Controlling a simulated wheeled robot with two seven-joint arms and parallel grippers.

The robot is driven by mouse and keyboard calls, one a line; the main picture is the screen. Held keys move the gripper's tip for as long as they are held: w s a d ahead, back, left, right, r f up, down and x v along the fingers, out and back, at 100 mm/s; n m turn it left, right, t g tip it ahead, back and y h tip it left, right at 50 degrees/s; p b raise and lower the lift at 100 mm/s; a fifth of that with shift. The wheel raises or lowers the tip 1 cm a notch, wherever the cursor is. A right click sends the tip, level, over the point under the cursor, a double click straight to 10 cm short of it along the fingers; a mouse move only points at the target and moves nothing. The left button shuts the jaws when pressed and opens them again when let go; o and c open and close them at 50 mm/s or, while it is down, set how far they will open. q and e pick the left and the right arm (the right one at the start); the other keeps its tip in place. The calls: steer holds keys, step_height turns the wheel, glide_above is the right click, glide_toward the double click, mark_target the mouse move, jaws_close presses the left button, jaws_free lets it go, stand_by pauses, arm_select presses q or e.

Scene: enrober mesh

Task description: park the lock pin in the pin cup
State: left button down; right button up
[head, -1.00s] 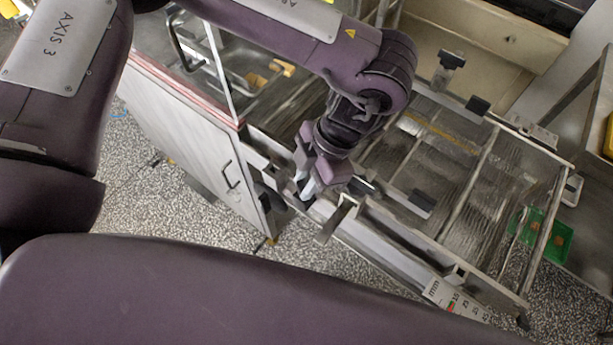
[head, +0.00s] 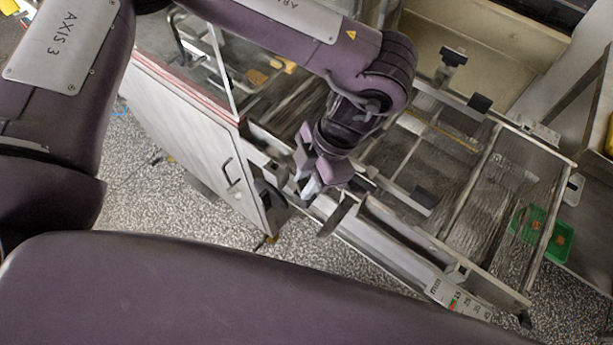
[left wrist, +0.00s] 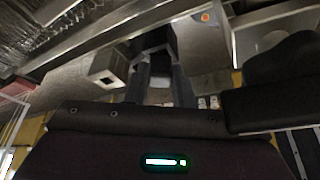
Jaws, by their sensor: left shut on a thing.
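My left gripper (head: 308,187) is over the near side rail of the conveyor frame (head: 385,229), close to the end of the grey door panel. Its fingers also show in the left wrist view (left wrist: 158,72), dark and close together, pointing at the metal rail. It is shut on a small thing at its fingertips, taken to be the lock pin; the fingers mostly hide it. I cannot make out the pin cup for sure. A square, open-ended metal block (left wrist: 108,68) is beside the fingers in the left wrist view. My right gripper is not in view.
The grey door panel (head: 185,140) with a handle stands left of the gripper. The wire mesh belt (head: 505,185) lies to the right, with a green tray (head: 545,235) past it. A millimetre scale (head: 458,298) is on the near rail. Speckled floor lies in front.

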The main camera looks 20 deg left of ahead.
arm_select(q)
steer(key=c, duration=1.2)
jaws_free()
steer(key=shift+o, duration=0.2)
steer(key=v, duration=0.7)
steer(key=shift+r+b, duration=0.3)
steer(key=shift+r, duration=0.05)
steer(key=shift+d, duration=0.1)
